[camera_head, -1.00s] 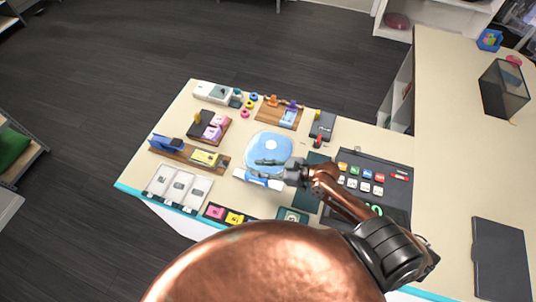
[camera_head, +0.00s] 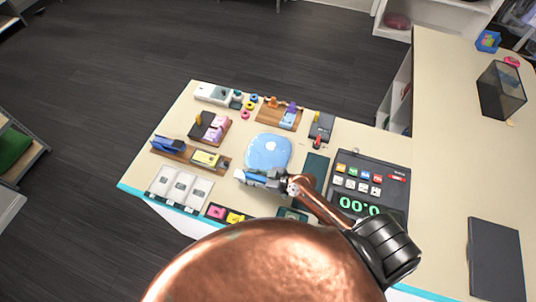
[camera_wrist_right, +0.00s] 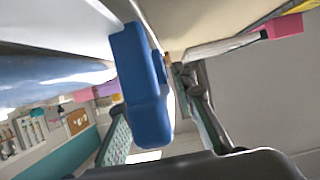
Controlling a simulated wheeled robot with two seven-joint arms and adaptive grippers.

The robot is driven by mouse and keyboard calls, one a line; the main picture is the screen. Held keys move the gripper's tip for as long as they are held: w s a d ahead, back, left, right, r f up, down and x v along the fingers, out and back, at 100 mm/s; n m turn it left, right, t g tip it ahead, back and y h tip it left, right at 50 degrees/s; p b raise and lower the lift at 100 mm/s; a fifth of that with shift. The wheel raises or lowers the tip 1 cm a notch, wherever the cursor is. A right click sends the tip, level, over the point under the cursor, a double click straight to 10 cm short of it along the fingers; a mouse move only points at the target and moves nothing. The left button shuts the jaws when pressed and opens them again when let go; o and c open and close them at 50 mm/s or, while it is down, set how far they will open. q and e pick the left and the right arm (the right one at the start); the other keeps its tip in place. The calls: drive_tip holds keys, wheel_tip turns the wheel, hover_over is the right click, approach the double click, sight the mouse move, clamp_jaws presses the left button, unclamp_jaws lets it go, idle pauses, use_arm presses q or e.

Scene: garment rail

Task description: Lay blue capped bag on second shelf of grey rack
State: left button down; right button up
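The blue bag (camera_head: 268,150) lies flat on the cream table in the head view, with a pale spot in its middle. My right gripper (camera_head: 262,178) is at the bag's near edge, low over the table. In the right wrist view, a blue cap-like part (camera_wrist_right: 140,80) stands between the spread fingers of the right gripper (camera_wrist_right: 153,92); firm contact on both sides cannot be made out. A grey-framed rack (camera_head: 38,155) shows partly at the left edge, with a green item on it. My left gripper is out of view.
Small displays crowd the table around the bag: a wooden tray (camera_head: 205,158), white cards (camera_head: 180,187), and a large timer (camera_head: 370,185). A dark mesh box (camera_head: 502,90) stands on the right counter. Open dark floor lies between the table and the left rack.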

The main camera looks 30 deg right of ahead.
drive_tip(key=shift+w+a+f, duration=0.15)
drive_tip(key=shift+w+a, duration=0.15)
drive_tip(key=shift+a, duration=0.05)
clamp_jaws()
idle(0.3)
